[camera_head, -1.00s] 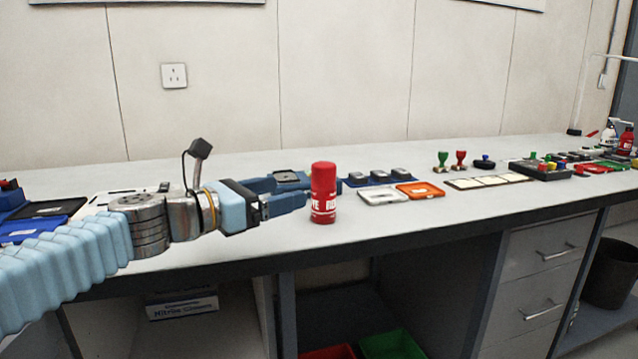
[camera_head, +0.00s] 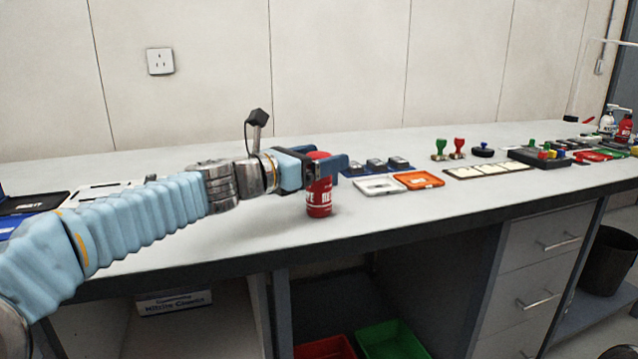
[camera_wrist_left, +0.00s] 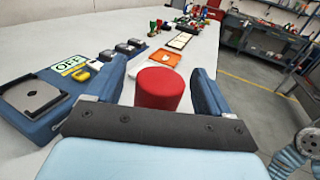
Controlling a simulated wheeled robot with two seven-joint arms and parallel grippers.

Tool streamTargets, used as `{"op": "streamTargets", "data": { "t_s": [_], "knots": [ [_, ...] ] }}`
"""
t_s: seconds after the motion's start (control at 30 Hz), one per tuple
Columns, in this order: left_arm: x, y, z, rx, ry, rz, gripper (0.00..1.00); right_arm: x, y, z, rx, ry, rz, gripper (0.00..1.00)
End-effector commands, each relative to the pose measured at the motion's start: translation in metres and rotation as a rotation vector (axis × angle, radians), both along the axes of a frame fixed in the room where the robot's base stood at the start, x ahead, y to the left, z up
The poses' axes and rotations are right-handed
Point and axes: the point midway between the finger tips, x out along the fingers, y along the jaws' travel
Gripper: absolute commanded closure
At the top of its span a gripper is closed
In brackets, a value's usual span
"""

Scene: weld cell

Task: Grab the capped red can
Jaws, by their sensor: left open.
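The capped red can (camera_head: 319,203) stands upright on the grey bench near its front edge. Its red cap is partly hidden behind my left gripper in the head view. My left gripper (camera_head: 335,168) is open, with its fingers level with the can's upper part. In the left wrist view the red cap (camera_wrist_left: 160,88) sits between the two blue fingers of my left gripper (camera_wrist_left: 158,82), with a small gap on each side. The fingers reach along both sides of the can and do not grip it. My right gripper is not in view.
Behind the can lie a blue tray with dark blocks (camera_head: 375,167), a white tray (camera_head: 379,186) and an orange tray (camera_head: 418,180). Green and red stamps (camera_head: 458,148) stand farther right. The bench top right of the can is clear along the front edge.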

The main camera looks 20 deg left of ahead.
Motion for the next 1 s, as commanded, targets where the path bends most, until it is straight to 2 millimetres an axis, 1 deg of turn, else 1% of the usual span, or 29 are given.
{"op": "streamTargets", "data": {
  "t_s": [0.03,0.13,0.37,0.47,0.9,1.0],
  "knots": [
    [0.0065,-0.0047,0.0007,-0.001,0.001,-0.002,0.19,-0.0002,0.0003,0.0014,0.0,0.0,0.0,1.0],
    [0.0136,-0.0093,0.0009,0.0,0.0,0.0,0.19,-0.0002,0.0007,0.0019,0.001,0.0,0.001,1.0],
    [0.0151,-0.0101,0.0005,0.0,0.0,0.0,0.19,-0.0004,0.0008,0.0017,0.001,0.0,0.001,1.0],
    [0.015,-0.01,0.0006,0.0,0.0,0.0,0.33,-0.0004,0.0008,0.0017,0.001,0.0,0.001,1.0],
    [0.0147,-0.0098,0.0005,0.0,0.0,0.0,1.0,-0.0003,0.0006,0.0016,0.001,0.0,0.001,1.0],
    [0.0146,-0.0098,0.0011,-0.001,-0.001,0.0,1.0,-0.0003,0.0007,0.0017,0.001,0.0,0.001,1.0]
  ]
}}
